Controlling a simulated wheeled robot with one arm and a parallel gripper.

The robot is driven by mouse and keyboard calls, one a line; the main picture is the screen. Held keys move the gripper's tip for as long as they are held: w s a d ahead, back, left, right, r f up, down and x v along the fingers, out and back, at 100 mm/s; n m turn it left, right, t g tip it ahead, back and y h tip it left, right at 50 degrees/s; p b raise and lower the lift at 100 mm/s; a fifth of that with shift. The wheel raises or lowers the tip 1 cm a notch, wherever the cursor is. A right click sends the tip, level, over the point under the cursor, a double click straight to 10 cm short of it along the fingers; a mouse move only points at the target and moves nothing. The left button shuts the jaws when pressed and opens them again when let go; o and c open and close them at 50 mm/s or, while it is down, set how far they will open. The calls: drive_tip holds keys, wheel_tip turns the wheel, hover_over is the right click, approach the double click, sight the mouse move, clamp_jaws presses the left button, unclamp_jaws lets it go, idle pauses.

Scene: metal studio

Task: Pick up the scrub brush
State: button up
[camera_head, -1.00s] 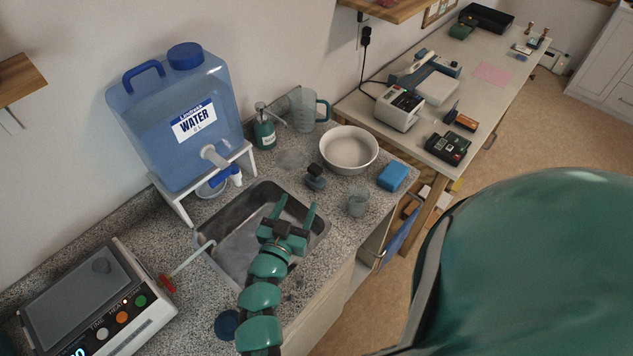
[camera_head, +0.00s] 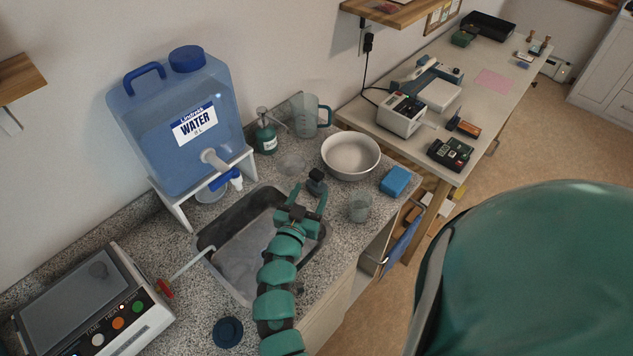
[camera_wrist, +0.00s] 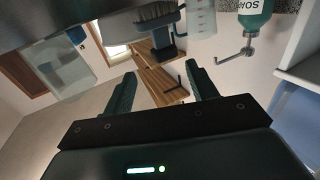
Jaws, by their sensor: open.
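The scrub brush (camera_head: 317,183) is a small dark block with a knob, standing on the granite counter between the sink and the white bowl. In the wrist view the brush (camera_wrist: 160,27) shows its bristles and dark grey body, just beyond the fingertips and roughly centred between them. My gripper (camera_head: 311,196) is open and empty, with its green fingers pointing at the brush from the near side, over the sink's right rim. The fingers (camera_wrist: 160,70) look apart from the brush. In the head view the fingers partly cover the brush's base.
A clear glass (camera_head: 359,208) stands close to the right of the brush, with a blue sponge (camera_head: 395,181) beyond. The white bowl (camera_head: 350,154) is behind. A soap bottle (camera_head: 265,131) and a measuring jug (camera_head: 306,116) stand near the wall. The sink (camera_head: 240,250) lies left.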

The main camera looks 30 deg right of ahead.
sight(314, 178)
drive_tip(key=p+x, duration=0.1)
drive_tip(key=x, duration=0.3)
drive_tip(key=shift+w+d, duration=0.15)
drive_tip(key=x, duration=0.1)
drive_tip(key=p+x, duration=0.2)
drive_tip(key=x, duration=0.1)
drive_tip(key=shift+w+r, duration=0.1)
drive_tip(key=shift+w, duration=0.3)
drive_tip(key=shift+w+d, duration=0.2)
drive_tip(key=shift+w, duration=0.05)
drive_tip(key=c, duration=1.1)
drive_tip(key=shift+r, duration=4.9)
